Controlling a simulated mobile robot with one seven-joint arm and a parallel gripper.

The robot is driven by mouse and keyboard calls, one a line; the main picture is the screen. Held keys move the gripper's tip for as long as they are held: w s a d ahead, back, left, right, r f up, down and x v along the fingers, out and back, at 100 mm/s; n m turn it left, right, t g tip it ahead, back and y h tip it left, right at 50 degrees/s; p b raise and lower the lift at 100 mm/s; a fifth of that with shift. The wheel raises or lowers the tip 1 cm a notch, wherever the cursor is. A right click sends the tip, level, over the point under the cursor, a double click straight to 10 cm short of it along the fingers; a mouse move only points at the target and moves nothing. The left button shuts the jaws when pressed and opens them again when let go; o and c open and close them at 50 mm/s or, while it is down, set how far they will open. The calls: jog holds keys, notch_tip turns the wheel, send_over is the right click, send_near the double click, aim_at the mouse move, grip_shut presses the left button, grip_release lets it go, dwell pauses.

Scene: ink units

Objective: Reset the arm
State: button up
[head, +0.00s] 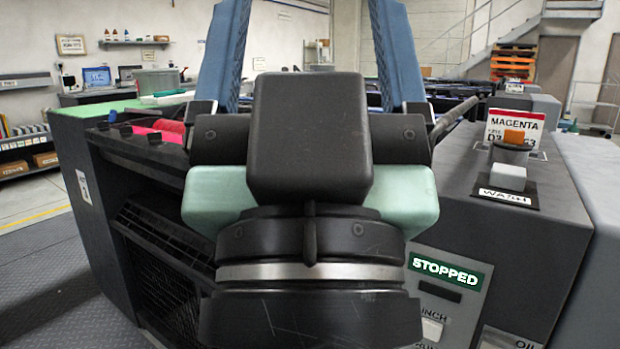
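My gripper (310,45) fills the middle of the head view, close to the camera. Its two blue fingers stand wide apart and point up and away, with their tips cut off or nearly so at the top edge. Only background shows between the fingers, so it is open and holds nothing visible. My dark wrist with a silver band and pale green side parts sits below. It hides the middle of the ink unit behind it.
Floor (60,290) is clear at lower left.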

notch_tip(320, 180, up, 34)
jog(key=p, duration=3.2)
jog(key=shift+r, duration=0.2)
